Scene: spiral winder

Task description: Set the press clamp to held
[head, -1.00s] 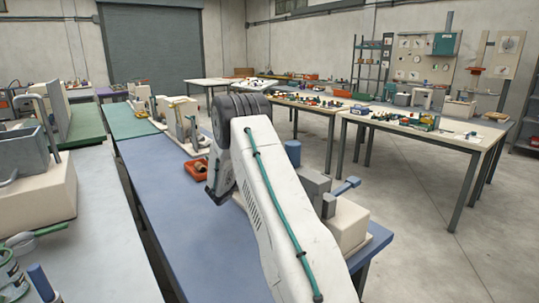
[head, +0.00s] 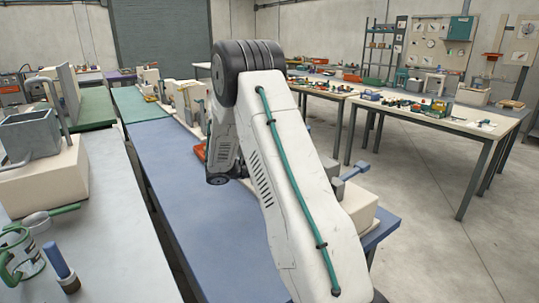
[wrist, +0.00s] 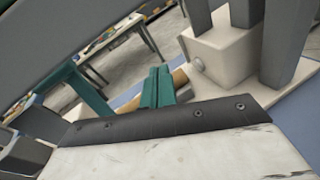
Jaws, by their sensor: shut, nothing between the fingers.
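My gripper (wrist: 156,86) shows in the wrist view as two teal fingers close together, shut and empty. Just beyond and right of it is a cream block (wrist: 218,60) with a small round knob on its side and grey uprights around it. A tan rod lies behind the fingertips; I cannot tell whether they touch it. In the head view a cream unit with a blue-grey lever (head: 352,170) stands on the blue bench, partly hidden by my arm. I cannot tell for sure which part is the press clamp, or its setting.
The blue bench top (head: 190,175) is clear left of my arm. A grey bench (head: 110,220) at left carries a grey box on a cream base. Tables with small parts stand at the right, beyond open floor.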

